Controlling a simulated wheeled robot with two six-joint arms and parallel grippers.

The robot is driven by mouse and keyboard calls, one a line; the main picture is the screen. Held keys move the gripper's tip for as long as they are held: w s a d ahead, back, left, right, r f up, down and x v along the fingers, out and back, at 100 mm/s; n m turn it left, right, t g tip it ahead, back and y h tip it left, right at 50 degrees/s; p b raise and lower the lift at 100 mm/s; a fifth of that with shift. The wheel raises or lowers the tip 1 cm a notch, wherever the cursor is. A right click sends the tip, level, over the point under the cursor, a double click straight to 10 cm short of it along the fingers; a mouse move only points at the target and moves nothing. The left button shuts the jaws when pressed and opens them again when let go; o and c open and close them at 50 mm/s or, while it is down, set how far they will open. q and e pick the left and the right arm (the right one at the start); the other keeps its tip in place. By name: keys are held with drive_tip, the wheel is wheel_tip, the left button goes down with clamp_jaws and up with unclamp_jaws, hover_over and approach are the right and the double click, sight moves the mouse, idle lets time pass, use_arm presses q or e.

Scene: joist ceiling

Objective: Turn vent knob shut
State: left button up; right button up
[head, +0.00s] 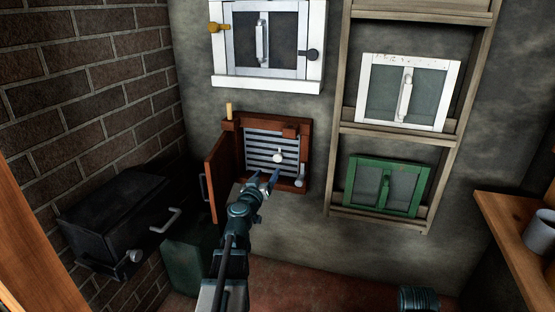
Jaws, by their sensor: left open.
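The vent is a reddish-brown wooden frame (309,150) on the grey wall, with grey horizontal slats (262,142) inside. Its wooden door (219,178) stands open to the left. A round white knob (278,156) sits in front of the slats, right of their middle. A second pale knob (299,183) is at the frame's lower right corner. My left gripper (264,177) is open and empty, just below and left of the white knob. Its fingertips look apart from the knob, though the depth between them is hard to tell. My right gripper is not in view.
A white-framed hatch (226,75) is above the vent. A wooden rack (334,130) on the right holds a white window (441,95) and a green one (351,185). A black box (115,205) juts from the brick wall at left. A shelf (510,222) with a mug (541,232) is at right.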

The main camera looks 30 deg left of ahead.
sight(277, 159)
use_arm(q)
drive_tip(key=x, duration=1.2)
drive_tip(key=shift+w, duration=0.4)
clamp_jaws()
